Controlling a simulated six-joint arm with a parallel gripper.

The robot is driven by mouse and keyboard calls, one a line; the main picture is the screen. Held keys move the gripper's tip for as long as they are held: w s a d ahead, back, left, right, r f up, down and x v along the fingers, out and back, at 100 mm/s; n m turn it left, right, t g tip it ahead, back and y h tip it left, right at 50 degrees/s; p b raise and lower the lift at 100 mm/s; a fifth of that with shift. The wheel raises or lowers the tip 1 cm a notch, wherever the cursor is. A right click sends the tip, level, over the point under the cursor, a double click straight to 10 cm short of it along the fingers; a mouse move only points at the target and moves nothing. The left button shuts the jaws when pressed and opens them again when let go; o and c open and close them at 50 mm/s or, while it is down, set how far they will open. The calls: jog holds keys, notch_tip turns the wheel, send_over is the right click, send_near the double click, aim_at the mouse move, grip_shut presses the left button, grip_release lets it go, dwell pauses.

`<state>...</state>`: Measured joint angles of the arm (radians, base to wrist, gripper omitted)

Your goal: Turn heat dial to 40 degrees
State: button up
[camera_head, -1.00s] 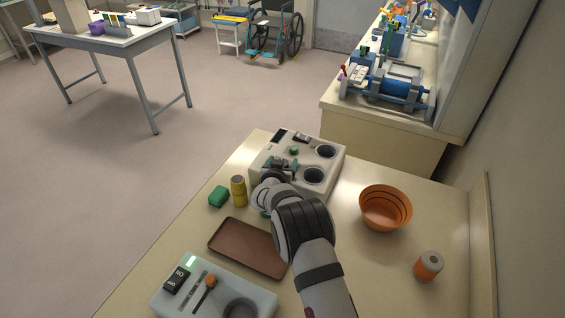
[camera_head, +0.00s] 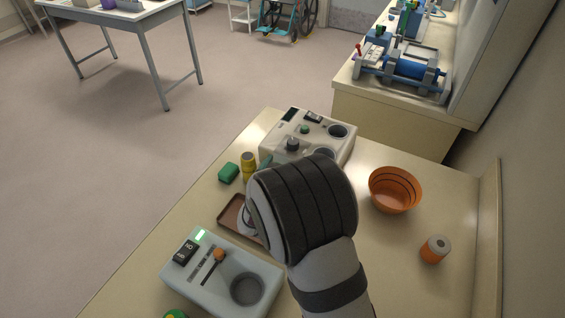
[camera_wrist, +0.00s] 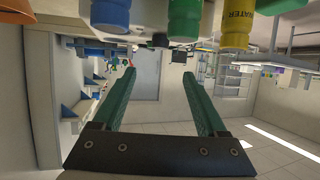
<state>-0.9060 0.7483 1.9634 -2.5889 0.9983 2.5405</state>
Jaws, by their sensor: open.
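The off-white heater unit (camera_head: 349,147) stands at the back of the bench in the head view. A dark round dial (camera_head: 292,144) shows on its top, beside a green button (camera_head: 304,129) and a dark display (camera_head: 289,114). The dial's marks are too small to read. My gripper (camera_wrist: 159,75) is open in the wrist view, with nothing between its two green fingers. In the head view my thick wrist hides most of the gripper, just in front of the unit. I cannot tell how far the fingertips are from the dial; they do not appear to hold it.
A second grey unit (camera_head: 207,288) with a slider and a round well stands in front. A brown tray (camera_head: 229,214), green block (camera_head: 229,172) and yellow bottle (camera_head: 248,166) lie left of my arm. An orange bowl (camera_head: 394,190) and orange jar (camera_head: 435,250) stand right, with bare bench between.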

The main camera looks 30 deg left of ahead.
aim_at(293, 142)
jog(key=w+a+f+h, duration=0.1)
jog(key=w+f, duration=0.1)
jog(key=w, duration=0.2)
jog(key=w+a+f+m+h, duration=0.1)
jog(key=w+f, duration=0.1)
jog(key=w, duration=0.3)
jog(key=w+a+f, duration=0.2)
jog(key=w, duration=0.3)
jog(key=shift+m+h, duration=0.4)
jog(key=shift+d, duration=0.1)
grip_shut()
